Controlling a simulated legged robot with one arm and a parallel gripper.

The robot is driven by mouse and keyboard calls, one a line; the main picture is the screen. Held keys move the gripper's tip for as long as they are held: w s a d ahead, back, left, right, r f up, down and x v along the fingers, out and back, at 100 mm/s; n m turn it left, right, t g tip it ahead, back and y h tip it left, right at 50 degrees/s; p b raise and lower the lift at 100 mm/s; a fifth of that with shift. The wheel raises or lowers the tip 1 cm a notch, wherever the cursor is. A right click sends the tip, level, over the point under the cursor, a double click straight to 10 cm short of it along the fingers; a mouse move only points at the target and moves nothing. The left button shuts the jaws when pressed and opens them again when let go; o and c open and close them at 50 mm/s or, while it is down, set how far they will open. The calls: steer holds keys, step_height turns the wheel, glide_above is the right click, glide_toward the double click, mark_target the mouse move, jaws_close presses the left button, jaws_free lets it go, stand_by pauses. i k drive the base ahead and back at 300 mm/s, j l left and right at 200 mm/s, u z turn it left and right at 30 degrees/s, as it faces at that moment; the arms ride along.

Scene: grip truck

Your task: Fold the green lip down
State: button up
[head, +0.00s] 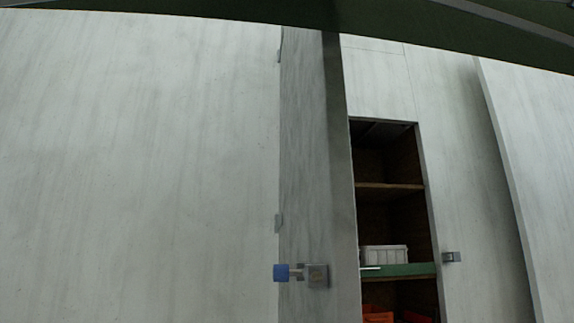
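The green lip (409,270) runs across the front edge of a lower shelf inside the open cabinet in the truck's side, at the right of the head view. It looks like a narrow horizontal strip, with a thin pale bar (370,268) at its left end. I cannot tell its fold angle for sure. A white bin (384,254) stands on the shelf just behind it. My gripper is not in view, so its place relative to the lip does not show.
An open grey door (318,150) stands left of the cabinet, bearing a latch plate (317,276) and a blue knob (281,272). A small metal catch (452,257) sits right of the opening. Orange items (378,317) lie below the green lip. An upper shelf (390,186) looks empty.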

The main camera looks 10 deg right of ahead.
mark_target(407, 269)
steer(key=i+l+u, duration=0.2)
steer(key=i+l, duration=0.15)
steer(key=i+l+u, duration=0.2)
steer(key=l, duration=0.35)
steer(key=i, duration=0.1)
